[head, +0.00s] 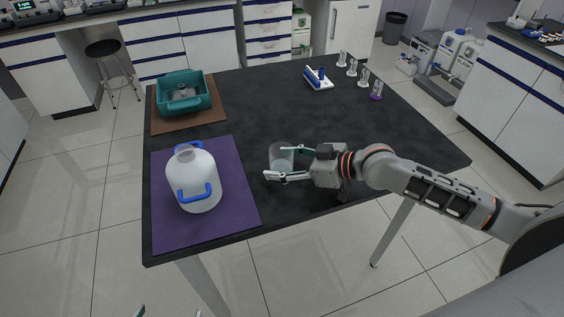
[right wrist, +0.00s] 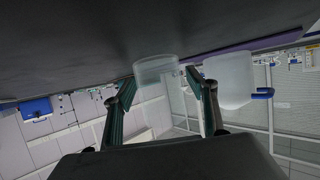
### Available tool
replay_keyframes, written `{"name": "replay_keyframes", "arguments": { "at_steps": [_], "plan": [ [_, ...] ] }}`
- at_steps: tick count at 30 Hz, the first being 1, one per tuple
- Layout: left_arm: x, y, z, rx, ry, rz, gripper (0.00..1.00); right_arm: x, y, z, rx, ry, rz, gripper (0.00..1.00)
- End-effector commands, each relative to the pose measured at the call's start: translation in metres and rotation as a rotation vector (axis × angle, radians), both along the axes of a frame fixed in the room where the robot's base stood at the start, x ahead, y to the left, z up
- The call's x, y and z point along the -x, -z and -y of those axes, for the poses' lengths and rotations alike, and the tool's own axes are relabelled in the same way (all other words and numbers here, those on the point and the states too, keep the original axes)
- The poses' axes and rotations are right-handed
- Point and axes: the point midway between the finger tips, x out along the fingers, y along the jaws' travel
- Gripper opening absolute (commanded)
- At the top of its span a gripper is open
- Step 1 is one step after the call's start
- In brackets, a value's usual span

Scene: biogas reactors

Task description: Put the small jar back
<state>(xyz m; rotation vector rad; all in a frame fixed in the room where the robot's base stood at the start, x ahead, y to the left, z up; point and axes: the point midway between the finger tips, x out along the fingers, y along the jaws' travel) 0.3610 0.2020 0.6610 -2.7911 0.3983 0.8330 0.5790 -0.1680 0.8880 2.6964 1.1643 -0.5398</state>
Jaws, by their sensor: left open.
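The small jar (head: 279,160), clear and see-through, stands on the dark table right of the purple mat. My right gripper (head: 275,163) is low over the table with its fingers apart, one at each side of the jar. In the right wrist view the jar (right wrist: 156,70) shows between and just beyond the fingertips (right wrist: 160,80), with a small gap at the right finger. Whether the left finger touches it I cannot tell. Only the tips of my left gripper (head: 169,312) show at the bottom edge of the head view, apart and empty.
A white jug with blue handles (head: 193,175) stands on the purple mat (head: 235,205). A teal bin (head: 183,104) sits on a brown mat (head: 212,122). A white tray with blue items (head: 318,84) and several small clear vessels (head: 363,78) stand at the back right. The table's middle is clear.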

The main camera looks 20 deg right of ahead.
Motion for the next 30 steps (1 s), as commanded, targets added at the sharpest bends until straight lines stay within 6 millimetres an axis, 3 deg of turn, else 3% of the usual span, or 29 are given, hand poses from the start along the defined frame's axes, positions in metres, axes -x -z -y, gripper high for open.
{"name": "replay_keyframes", "arguments": {
  "at_steps": [11,30],
  "plan": [
    [0.0,-0.001,0.0,0.0,0.0,0.0,0.94,0.002,-0.005,0.003,0.002,0.0,0.001,0.57],
    [0.001,0.004,0.0,-0.001,0.0,-0.004,0.94,0.064,-0.04,0.068,0.004,0.0,-0.001,0.57]
  ]
}}
